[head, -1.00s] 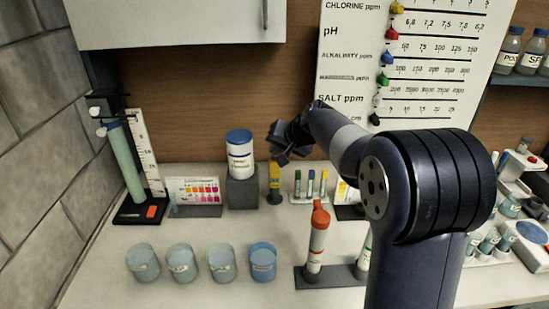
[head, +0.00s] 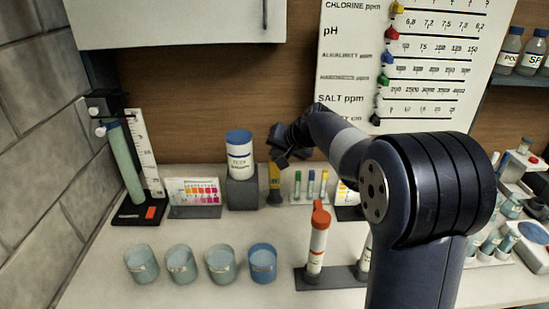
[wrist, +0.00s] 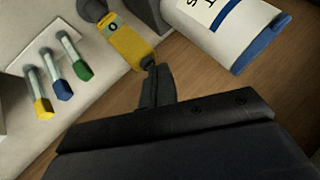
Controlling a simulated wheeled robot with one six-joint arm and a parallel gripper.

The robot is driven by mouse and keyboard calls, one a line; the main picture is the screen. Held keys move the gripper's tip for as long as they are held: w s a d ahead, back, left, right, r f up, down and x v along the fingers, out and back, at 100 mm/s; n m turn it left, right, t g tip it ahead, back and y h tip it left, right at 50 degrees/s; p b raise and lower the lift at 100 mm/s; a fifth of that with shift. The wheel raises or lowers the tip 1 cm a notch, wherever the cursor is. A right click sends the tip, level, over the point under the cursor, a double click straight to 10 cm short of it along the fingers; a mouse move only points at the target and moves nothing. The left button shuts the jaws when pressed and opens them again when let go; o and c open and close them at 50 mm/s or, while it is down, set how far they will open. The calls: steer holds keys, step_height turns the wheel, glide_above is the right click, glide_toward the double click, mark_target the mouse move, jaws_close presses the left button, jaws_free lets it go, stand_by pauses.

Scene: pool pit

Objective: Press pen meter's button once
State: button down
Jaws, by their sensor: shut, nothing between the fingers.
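The yellow pen meter (head: 274,176) stands upright in a dark grey holder (head: 275,197) at the back of the counter. My gripper (head: 278,158) is shut and empty, right at the top of the meter. It also shows in the wrist view (wrist: 158,72), fingers together. Whether the fingertips touch the meter or its button I cannot tell; the button is not clearly visible.
A white bottle with a blue lid (head: 239,153) stands on a grey block just left of the meter. Capped vials (head: 310,186) stand to its right. A colour card (head: 194,192) is further left. Several cups (head: 222,263) and an orange-topped tube (head: 318,240) stand in front.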

stand_by(0.4)
steer(key=shift+r+p, duration=0.7)
steer(key=shift+r, duration=0.15)
step_height(320, 180, up, 5)
steer(key=p, duration=0.3)
steer(key=shift+p, duration=0.35)
steer(key=shift+s, duration=0.1)
